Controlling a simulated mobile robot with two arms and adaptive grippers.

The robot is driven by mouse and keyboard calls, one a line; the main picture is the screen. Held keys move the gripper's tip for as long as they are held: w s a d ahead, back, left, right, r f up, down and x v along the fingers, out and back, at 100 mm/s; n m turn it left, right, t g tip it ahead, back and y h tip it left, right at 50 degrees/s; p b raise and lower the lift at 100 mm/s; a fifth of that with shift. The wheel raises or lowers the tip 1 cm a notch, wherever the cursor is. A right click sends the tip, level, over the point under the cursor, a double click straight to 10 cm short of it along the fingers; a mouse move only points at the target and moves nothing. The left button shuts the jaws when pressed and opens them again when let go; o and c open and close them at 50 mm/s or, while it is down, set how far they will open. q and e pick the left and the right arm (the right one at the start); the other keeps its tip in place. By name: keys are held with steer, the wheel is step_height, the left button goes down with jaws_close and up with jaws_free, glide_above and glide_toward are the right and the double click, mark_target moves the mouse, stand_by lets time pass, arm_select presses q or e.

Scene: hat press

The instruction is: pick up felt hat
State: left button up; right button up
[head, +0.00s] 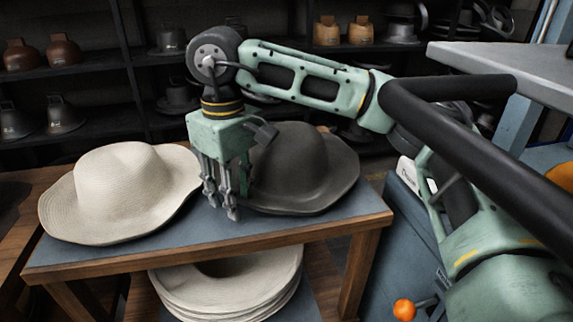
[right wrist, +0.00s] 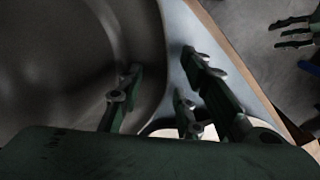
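The grey felt hat (head: 303,165) lies brim down on the right part of the small table (head: 285,228). My right gripper (head: 222,207) points down at the hat's left front brim, beside the crown. In the right wrist view its fingers (right wrist: 165,100) are spread apart. One finger is over the grey hat (right wrist: 60,65) and others are beyond its brim edge, over the tabletop. No grip on the brim shows; whether a finger touches it I cannot tell. Green finger-like parts (right wrist: 296,32) at the upper right of that view look like my left gripper, small and dark.
A cream hat (head: 125,185) lies on the table's left part, close to my right gripper. Several cream hats (head: 235,285) are stacked on the shelf below. Dark shelves (head: 95,95) with metal forms stand behind. A grey surface (head: 500,60) juts in at the upper right.

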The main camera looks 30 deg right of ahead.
steer(key=shift+c, duration=0.4)
jaws_close()
steer(key=shift+r, duration=0.1)
